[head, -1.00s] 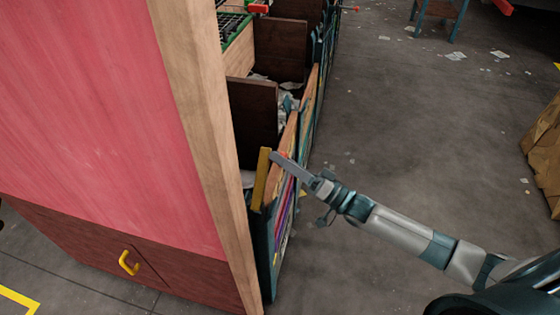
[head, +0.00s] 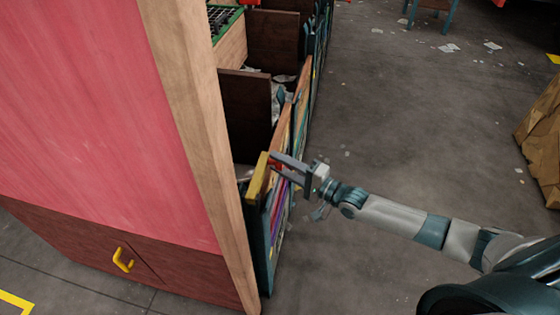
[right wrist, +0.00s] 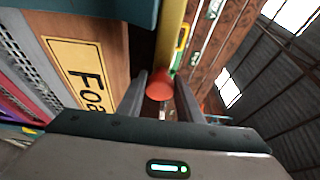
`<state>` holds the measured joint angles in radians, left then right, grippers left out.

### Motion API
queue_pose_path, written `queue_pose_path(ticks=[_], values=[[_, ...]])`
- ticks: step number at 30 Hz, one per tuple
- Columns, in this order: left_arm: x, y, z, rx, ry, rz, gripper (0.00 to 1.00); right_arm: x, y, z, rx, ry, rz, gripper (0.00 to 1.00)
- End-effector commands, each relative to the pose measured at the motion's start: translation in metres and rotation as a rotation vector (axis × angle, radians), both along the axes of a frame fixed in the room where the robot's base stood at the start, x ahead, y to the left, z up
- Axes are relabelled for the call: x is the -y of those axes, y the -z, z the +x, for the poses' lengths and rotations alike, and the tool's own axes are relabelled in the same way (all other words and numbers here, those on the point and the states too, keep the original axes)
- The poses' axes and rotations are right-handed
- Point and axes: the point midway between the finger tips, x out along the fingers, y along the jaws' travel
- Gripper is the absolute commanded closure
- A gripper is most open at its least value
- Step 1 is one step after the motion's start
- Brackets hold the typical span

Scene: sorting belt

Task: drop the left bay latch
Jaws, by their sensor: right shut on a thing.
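The latch looks like a yellow bar (head: 258,177) with a red knob (head: 273,163), at the near end of the bay's front panel, beside the wooden post. In the right wrist view the red knob (right wrist: 159,85) sits between my finger tips, with the yellow bar (right wrist: 170,35) running up behind it. My right gripper (head: 275,164) reaches in from the right and is shut on the red knob. The bar stands nearly upright, leaning a little. My left gripper is not in view.
A pink and dark red cabinet (head: 90,120) with a wooden edge post (head: 195,140) fills the left. Dark dividers (head: 247,105) separate the bays behind. Open grey floor (head: 400,130) with scraps lies right; a brown bulky thing (head: 540,140) stands at the right edge.

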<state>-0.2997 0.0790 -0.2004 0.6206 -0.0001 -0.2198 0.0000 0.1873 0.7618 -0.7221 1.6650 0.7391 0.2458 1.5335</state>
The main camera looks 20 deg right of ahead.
Motion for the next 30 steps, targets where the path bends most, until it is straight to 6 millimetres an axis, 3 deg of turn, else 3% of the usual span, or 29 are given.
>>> queue_pose_path(ticks=[15, 16, 18, 30], values=[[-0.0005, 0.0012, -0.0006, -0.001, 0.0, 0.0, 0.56, 0.0005, 0.004, 0.0, -0.023, 0.001, 0.015, 1.0], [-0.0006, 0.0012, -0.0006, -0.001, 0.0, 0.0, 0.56, 0.0005, 0.004, 0.0, -0.023, 0.001, 0.015, 0.61], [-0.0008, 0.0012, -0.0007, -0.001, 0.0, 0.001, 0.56, 0.0004, 0.004, -0.0001, -0.022, 0.001, 0.014, 0.5], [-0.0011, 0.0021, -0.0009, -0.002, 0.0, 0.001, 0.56, 0.0018, 0.0041, -0.0026, -0.021, 0.0, 0.014, 0.5]])
